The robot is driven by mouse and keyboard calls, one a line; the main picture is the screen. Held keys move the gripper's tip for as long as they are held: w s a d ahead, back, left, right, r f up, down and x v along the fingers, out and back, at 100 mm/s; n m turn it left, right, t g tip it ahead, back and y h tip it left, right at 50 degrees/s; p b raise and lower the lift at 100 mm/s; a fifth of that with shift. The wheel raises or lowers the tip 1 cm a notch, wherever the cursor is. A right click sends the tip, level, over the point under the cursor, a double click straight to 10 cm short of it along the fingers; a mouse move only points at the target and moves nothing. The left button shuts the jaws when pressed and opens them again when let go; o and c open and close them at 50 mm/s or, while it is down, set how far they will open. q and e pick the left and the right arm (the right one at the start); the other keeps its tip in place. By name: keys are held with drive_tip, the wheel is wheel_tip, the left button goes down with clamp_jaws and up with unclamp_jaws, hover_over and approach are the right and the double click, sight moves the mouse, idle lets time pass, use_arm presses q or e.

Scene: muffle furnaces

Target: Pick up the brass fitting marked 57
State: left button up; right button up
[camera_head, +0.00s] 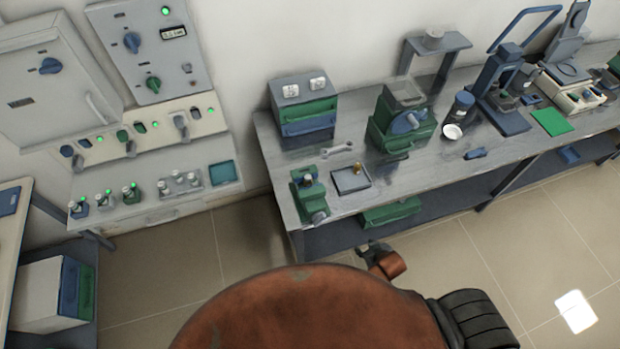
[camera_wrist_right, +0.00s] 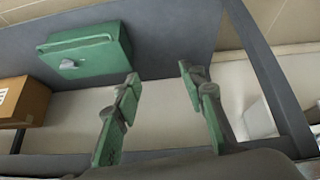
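A small brass-coloured piece (camera_head: 357,169) stands on a shallow grey tray (camera_head: 345,187) near the left end of the workbench. It is too small in the head view for any marking to be read. My right gripper (camera_head: 372,248) is in front of the bench's front edge, below and apart from the tray. In the right wrist view its two green-padded fingers (camera_wrist_right: 158,78) are spread apart with nothing between them. No brass piece shows in that view. My left gripper is not in view.
A green vise-like tool (camera_head: 309,195) stands left of the tray, and a wrench (camera_head: 337,150) lies behind it. A green box (camera_head: 390,213) sits on the shelf below the bench; it also shows in the wrist view (camera_wrist_right: 85,52). The tiled floor in front is clear.

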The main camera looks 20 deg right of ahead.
drive_tip(key=w+a+r+t+y+p, duration=0.1)
drive_tip(key=w+a+r, duration=0.15)
drive_tip(key=r, duration=0.45)
drive_tip(key=w+a+r+n+t+p, duration=0.1)
drive_tip(key=w+r, duration=0.2)
drive_tip(key=r, duration=0.4)
drive_tip(key=w+a+r+t+y+p, duration=0.1)
drive_tip(key=w+r, duration=0.1)
drive_tip(key=r, duration=0.5)
drive_tip(key=n+t+y, duration=0.3)
drive_tip(key=n+y, duration=0.1)
drive_tip(key=y, duration=0.3)
approach(311, 179)
drive_tip(key=w, duration=0.1)
drive_tip(key=p+x, duration=0.1)
drive_tip(key=x, duration=0.6)
drive_tip(key=shift+s+a, duration=0.1)
drive_tip(key=shift+a, duration=0.2)
drive_tip(key=shift+w+a+f, duration=0.25)
drive_tip(key=shift+w+a, duration=0.05)
drive_tip(key=shift+w, duration=0.15)
drive_tip(key=shift+s, duration=0.1)
drive_tip(key=shift+c, duration=0.5)
clamp_jaws()
